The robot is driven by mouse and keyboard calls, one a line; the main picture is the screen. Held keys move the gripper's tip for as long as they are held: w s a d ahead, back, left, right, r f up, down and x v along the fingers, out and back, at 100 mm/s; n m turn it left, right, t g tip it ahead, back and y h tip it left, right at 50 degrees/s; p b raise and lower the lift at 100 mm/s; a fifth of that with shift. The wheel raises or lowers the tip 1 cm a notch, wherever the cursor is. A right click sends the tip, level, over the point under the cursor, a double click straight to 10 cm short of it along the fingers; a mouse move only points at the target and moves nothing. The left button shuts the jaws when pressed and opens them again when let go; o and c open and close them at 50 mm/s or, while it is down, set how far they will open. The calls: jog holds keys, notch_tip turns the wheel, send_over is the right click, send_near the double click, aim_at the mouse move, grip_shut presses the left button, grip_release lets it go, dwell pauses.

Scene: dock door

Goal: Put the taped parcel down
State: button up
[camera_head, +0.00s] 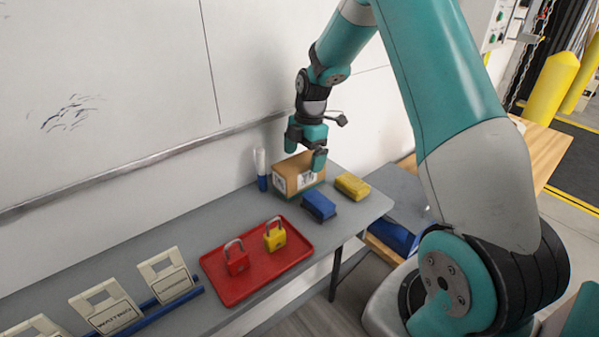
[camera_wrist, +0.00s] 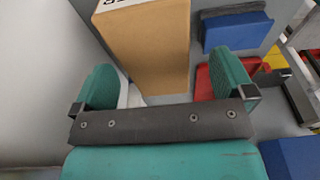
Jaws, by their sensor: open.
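The taped parcel (camera_head: 289,180) is a brown cardboard box with a white label. It stands on the grey shelf (camera_head: 215,213) against the wall, towards its right end. My gripper (camera_head: 306,160) is over the parcel, its fingers apart. In the wrist view the parcel (camera_wrist: 150,45) shows beyond and between the two teal fingers of my gripper (camera_wrist: 168,85). Its brown side is free of the fingers as far as I can see. The underside of the parcel is hidden.
A blue block (camera_head: 319,204) and a yellow block (camera_head: 352,186) stand right of the parcel, a white-and-blue bottle (camera_head: 261,170) left of it. A red tray (camera_head: 228,290) holds a red padlock (camera_head: 236,257) and a yellow padlock (camera_head: 274,235). White signs (camera_head: 165,276) stand at the left.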

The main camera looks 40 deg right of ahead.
jog(key=f+p, duration=0.1)
jog(key=f, duration=0.1)
jog(key=a+f+p, duration=0.1)
jog(key=f, duration=0.2)
jog(key=shift+w+a, duration=0.15)
jog(key=shift+w, duration=0.05)
jog(key=shift+r, duration=0.1)
jog(key=c, duration=1.3)
